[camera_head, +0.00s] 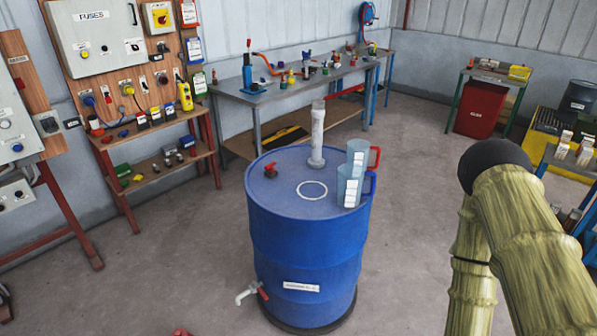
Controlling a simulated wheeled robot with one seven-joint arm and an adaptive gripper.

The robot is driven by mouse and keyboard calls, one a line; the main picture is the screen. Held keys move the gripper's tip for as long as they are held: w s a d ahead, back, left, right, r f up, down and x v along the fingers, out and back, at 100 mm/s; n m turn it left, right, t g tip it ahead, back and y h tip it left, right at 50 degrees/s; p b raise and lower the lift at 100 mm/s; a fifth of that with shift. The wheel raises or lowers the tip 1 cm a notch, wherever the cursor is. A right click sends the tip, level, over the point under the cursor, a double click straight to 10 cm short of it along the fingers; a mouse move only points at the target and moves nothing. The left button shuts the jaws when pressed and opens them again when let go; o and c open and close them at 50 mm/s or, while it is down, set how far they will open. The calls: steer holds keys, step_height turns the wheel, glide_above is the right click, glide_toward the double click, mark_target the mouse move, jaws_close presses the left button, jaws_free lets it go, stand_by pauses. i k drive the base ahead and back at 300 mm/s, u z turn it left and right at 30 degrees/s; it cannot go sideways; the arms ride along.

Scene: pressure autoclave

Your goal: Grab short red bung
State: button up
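A small red piece (270,170) stands on the top of the blue drum (308,245), near its left rim. It looks like a short bung or tap, but it is too small to tell which. Another red object (180,332) is cut off by the bottom edge of the picture, so I cannot tell what it is. My arm, in a yellow-green cover with a dark rounded joint, fills the right side. My gripper is not in view, and nothing in this picture shows whether it is open or shut.
The drum top also holds an upright grey pipe (318,135), a white ring (312,190) and two clear mugs (350,185) at the right. A tap (250,292) juts from its lower left. A cluttered workbench (290,92) stands behind. Open floor lies around the drum.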

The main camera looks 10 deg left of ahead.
mark_target(269, 168)
steer(key=z, duration=0.65)
steer(key=i, duration=1.95)
steer(key=u, duration=3.05)
